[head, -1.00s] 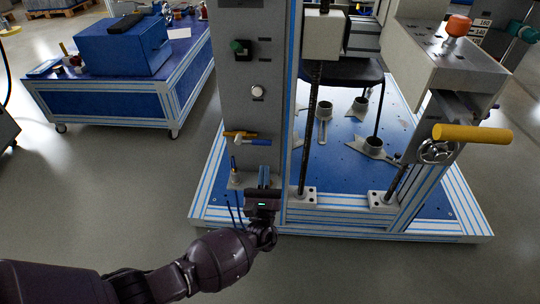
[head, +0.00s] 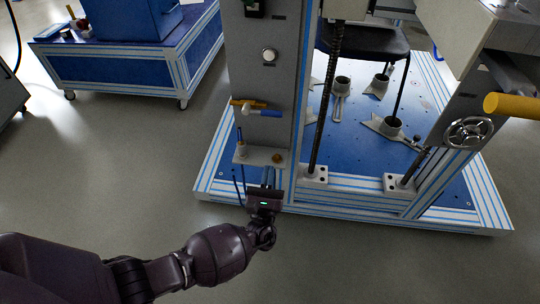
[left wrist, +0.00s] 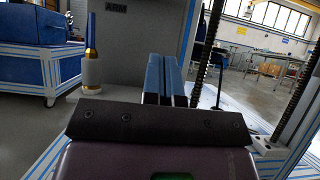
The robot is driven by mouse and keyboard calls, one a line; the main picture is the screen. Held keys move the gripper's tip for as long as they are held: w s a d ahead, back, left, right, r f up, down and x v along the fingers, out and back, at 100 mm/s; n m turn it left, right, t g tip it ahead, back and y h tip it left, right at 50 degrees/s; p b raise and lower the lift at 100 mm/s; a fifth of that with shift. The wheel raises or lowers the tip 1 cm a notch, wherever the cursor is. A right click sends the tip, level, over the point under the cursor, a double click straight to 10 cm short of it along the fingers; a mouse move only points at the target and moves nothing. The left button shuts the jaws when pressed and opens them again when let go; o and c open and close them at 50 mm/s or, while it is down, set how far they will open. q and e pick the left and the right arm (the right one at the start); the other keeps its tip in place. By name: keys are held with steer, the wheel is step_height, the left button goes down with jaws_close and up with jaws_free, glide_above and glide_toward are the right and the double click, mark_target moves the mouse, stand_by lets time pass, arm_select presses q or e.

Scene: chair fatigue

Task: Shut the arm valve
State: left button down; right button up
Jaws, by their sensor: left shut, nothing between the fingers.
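I cannot read which is the arm valve in the head view. Below them a small shelf (head: 258,155) carries a blue-tipped fitting (head: 240,147) and a brass knob (head: 277,158). In the left wrist view, an "ARM" label (left wrist: 116,5) shows on the column near a gold-and-blue fitting (left wrist: 91,62). My left gripper (head: 268,174) is shut and empty, just below the shelf. My right gripper is not in view.
A chair (head: 362,40) stands inside the frame on a blue perforated base. A handwheel (head: 470,132) and a thick yellow handle (head: 511,105) are at the right. A blue wheeled bench (head: 115,70) stands at the left. The floor in front is clear.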

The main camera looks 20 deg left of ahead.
mark_target(264, 113)
arm_select(q)
steer(key=s+r+x, duration=0.1)
steer(key=r+x, duration=0.1)
steer(key=x, duration=0.9)
steer(key=shift+r+p, duration=0.35)
steer(key=shift+r, duration=0.05)
steer(key=shift+s+d+r, duration=0.1)
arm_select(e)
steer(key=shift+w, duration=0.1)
